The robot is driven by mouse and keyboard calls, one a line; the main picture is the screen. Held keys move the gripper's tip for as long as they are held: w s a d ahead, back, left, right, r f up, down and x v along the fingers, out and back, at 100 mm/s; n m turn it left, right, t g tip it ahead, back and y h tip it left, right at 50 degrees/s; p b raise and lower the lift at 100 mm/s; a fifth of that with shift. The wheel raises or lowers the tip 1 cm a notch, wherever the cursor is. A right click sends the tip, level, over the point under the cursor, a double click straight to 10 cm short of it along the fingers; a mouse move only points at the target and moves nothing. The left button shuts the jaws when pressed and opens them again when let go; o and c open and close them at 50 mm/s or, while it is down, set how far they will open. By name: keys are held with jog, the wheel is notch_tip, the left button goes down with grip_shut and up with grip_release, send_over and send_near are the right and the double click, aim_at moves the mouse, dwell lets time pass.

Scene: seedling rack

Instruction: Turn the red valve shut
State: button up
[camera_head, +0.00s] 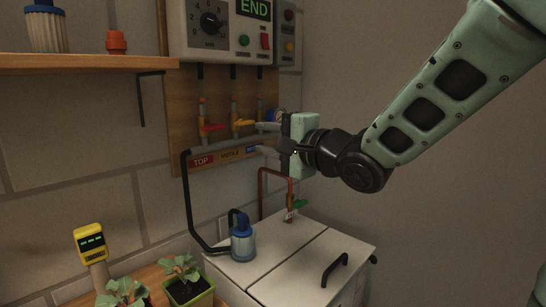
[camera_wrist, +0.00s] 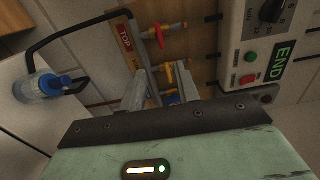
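The red valve (camera_head: 212,127) is the leftmost on a wooden board (camera_head: 183,105). Its lever lies roughly level, across its upright pipe. In the wrist view the red valve (camera_wrist: 159,36) is above and beyond my fingers. My gripper (camera_head: 267,138) is in front of the board's right side, right of the red valve and apart from it. In the wrist view my gripper (camera_wrist: 161,88) has its fingers spread. The yellow valve (camera_wrist: 170,72) and a blue valve (camera_wrist: 171,98) show beyond the gap. In the head view my gripper partly hides the blue one (camera_head: 277,115).
A control box (camera_head: 225,25) reading END hangs above the valves. A label strip (camera_head: 230,154) runs below them. A white cabinet (camera_head: 315,255) with a blue-capped bottle (camera_head: 242,240) and black hose stands below. A shelf (camera_head: 80,62) is at left. Open space lies right of the cabinet.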

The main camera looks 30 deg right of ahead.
jog(key=shift+s+d+b, duration=0.25)
jog(key=shift+s+b, duration=0.25)
jog(key=shift+s, duration=0.2)
dwell(0.3)
